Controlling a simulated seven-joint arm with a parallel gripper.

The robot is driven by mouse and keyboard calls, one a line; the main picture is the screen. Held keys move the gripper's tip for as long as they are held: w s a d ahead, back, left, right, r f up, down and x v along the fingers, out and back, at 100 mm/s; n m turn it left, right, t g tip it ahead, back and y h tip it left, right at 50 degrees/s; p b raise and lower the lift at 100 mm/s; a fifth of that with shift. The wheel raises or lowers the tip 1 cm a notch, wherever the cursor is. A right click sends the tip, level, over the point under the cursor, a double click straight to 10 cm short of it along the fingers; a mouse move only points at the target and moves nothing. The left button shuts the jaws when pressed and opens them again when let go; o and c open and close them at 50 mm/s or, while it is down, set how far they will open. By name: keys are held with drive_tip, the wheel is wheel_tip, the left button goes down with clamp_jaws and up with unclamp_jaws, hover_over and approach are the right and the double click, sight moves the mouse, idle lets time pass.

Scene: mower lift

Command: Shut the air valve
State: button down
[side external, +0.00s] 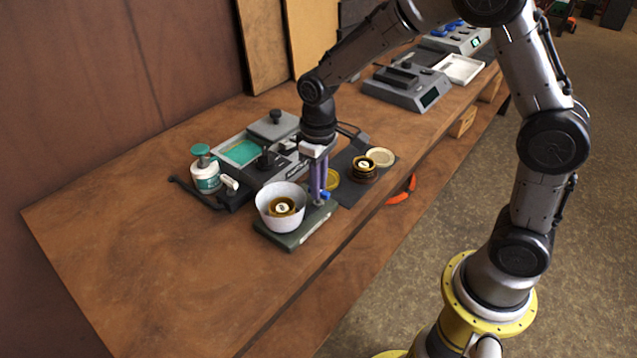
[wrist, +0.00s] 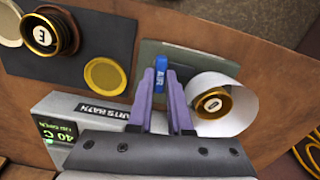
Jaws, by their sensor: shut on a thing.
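The air valve's blue lever, marked AIR, shows in the wrist view (wrist: 161,76) between the tips of my gripper's two purple fingers (wrist: 164,80). In the side view the blue part (side external: 325,195) sits low beside the fingers of my gripper (side external: 319,192), above the dark green base (side external: 296,238). My gripper points down and is shut on the blue lever. The fingers and the small size hide how far the lever is turned and the valve body below it.
A white bowl (side external: 268,213) holding a gold-rimmed piece stands on the base, close to my fingers. Behind it is the grey bath unit (side external: 270,170); a teal-capped bottle (side external: 205,172) stands left. Gold-rimmed pieces (side external: 363,168) lie on a dark mat right. The table's front left is clear.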

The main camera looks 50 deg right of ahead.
drive_tip(key=shift+m, duration=0.7)
drive_tip(key=shift+r, duration=0.1)
drive_tip(key=c, duration=0.8)
unclamp_jaws()
drive_tip(key=shift+c, duration=0.2)
wheel_tip(320, 180, up, 14)
wheel_tip(320, 180, up, 11)
drive_tip(key=shift+r, duration=0.2)
idle(1.9)
